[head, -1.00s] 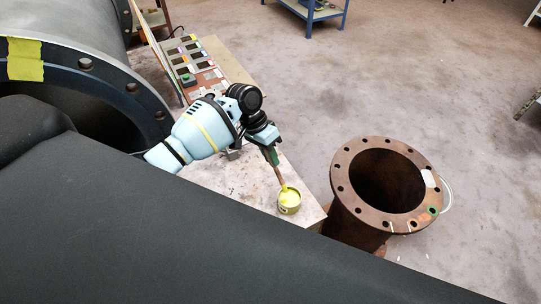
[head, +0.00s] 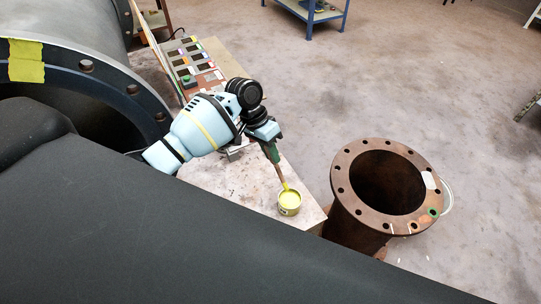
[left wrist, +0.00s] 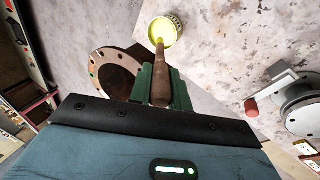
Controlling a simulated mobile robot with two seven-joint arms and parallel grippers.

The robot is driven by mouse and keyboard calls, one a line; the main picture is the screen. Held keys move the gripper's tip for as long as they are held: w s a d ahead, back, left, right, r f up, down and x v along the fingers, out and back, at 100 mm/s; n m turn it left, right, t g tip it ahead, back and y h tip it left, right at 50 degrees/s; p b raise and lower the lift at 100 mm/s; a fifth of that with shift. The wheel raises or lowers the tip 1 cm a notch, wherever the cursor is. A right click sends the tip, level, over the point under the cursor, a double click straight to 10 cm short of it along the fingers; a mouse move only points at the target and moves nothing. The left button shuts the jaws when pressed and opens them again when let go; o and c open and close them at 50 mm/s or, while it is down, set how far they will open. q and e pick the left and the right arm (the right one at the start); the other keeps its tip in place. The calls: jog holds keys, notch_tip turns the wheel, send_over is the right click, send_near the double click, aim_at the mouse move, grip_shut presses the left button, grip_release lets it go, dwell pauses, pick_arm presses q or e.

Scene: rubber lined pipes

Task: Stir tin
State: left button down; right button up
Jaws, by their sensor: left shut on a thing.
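A small tin (head: 289,204) with yellow contents stands upright near the front right corner of a pale worktable (head: 230,187). My left gripper (head: 271,149) is above the tin, tilted down towards it. It is shut on a stick with a brown wooden handle (head: 276,166), whose yellow lower end reaches into the tin. In the left wrist view the green fingers (left wrist: 160,88) close around the brown handle, and the stick's tip is in the yellow tin (left wrist: 163,33). How deep the tip sits in the tin is hard to tell. My right gripper does not show.
A rusty flanged pipe (head: 343,180) stands upright just right of the table. A large dark flanged pipe (head: 120,92) lies at the left. A grey device with a red handle (left wrist: 300,105) shows in the wrist view.

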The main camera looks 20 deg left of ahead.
pick_arm(q)
jog(key=shift+r, duration=1.5)
